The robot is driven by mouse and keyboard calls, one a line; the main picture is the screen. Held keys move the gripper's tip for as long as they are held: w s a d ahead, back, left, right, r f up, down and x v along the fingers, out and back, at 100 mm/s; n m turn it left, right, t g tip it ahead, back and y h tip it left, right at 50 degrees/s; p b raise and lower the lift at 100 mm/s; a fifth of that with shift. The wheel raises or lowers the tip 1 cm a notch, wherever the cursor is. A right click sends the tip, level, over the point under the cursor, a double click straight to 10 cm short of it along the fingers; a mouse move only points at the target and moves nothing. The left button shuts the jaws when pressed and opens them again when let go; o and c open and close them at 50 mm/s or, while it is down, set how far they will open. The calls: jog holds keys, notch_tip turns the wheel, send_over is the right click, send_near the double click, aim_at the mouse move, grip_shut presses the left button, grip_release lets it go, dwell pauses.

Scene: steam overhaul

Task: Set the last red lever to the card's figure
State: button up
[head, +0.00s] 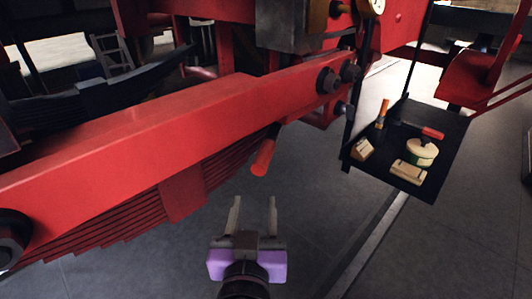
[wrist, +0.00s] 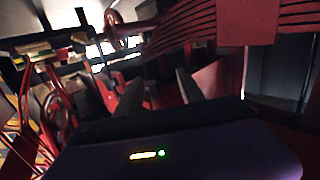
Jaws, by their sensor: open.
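A lever with a red cylindrical grip (head: 264,157) hangs tilted below the long red beam, its dark shank running up to the beam's lower edge. My gripper (head: 254,200) is open and empty, below the lever's grip in the head view, with its fingers pointing up the picture. A gap shows between the fingertips and the grip. In the wrist view my two dark fingers (wrist: 158,85) stand apart; I cannot pick out the lever for sure there. No card with a readable figure is seen.
The red beam (head: 130,130) crosses the left, with stacked leaf springs (head: 110,215) under it. A black tray (head: 410,185) at right holds a tin (head: 421,153), wooden blocks (head: 411,172) and an orange-handled tool (head: 383,112). A gauge (head: 376,5) sits at the top. Grey floor lies open below.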

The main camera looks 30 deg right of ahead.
aim_at(256, 176)
jog(key=r+m+h, duration=0.1)
jog(key=r, duration=0.1)
jog(key=r+m+g+h, duration=0.1)
jog(key=r+m, duration=0.1)
jog(key=r, duration=0.1)
jog(key=r+m+h, duration=0.1)
jog(key=r, duration=0.1)
jog(key=shift+s+r+m, duration=0.25)
jog(key=shift+r+m, duration=0.05)
jog(key=shift+d+r, duration=0.1)
jog(key=shift+r, duration=0.05)
jog(key=p+x, duration=0.1)
jog(key=x, duration=0.6)
jog(key=shift+w+d+p, duration=0.15)
jog(key=shift+d+p, duration=0.1)
jog(key=shift+p, duration=0.05)
grip_shut()
dwell(0.5)
